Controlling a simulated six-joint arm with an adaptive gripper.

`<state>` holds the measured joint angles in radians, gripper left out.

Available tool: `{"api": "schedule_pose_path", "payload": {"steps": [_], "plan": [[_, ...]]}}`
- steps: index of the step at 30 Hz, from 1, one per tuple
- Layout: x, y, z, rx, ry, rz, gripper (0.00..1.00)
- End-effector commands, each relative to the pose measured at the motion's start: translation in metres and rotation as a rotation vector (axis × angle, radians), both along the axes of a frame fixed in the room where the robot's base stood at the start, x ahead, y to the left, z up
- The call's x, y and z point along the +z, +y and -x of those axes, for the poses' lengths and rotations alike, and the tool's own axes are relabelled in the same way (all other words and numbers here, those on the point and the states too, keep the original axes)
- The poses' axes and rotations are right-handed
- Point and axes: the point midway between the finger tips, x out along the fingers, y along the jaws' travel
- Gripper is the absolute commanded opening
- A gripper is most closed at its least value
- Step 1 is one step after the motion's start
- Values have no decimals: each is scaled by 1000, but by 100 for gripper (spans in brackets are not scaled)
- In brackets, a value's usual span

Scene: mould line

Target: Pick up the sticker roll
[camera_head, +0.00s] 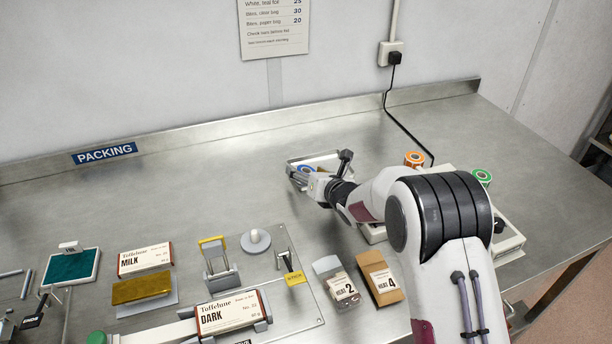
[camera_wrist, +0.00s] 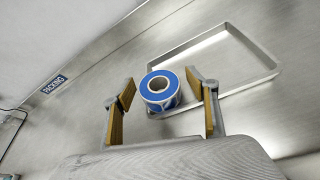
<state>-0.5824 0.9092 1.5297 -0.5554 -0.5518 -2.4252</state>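The sticker roll, a blue-faced roll with a pale core (camera_wrist: 160,90), sits at the near corner of a shallow metal tray (camera_wrist: 262,55). In the head view its blue edge (camera_head: 306,169) shows in the tray (camera_head: 318,156) at the back of the bench, partly covered by my gripper (camera_head: 318,175). In the wrist view my gripper (camera_wrist: 168,97) is open, its tan-padded fingers on either side of the roll in the picture. A gap shows between each finger and the roll. The height between them is hard to tell.
An orange roll (camera_head: 414,159) and a green roll (camera_head: 482,177) stand to the right, partly behind my arm. MILK (camera_head: 146,259) and DARK (camera_head: 228,314) boxes and a fixture plate (camera_head: 300,308) lie in front. A black cable (camera_head: 405,128) runs behind. Bench left of the tray is clear.

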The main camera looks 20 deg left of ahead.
Motion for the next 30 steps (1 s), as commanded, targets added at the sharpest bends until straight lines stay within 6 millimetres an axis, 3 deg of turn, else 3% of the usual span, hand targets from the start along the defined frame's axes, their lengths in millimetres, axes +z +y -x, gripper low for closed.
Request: {"api": "schedule_pose_path", "payload": {"steps": [1,3,8,19,30], "plan": [[-5,0,2,1,8,6,40],[-5,0,2,1,8,6,22],[-5,0,2,1,6,5,18],[4,0,1,2,3,2,18],[50,0,1,1,-2,0,18]]}}
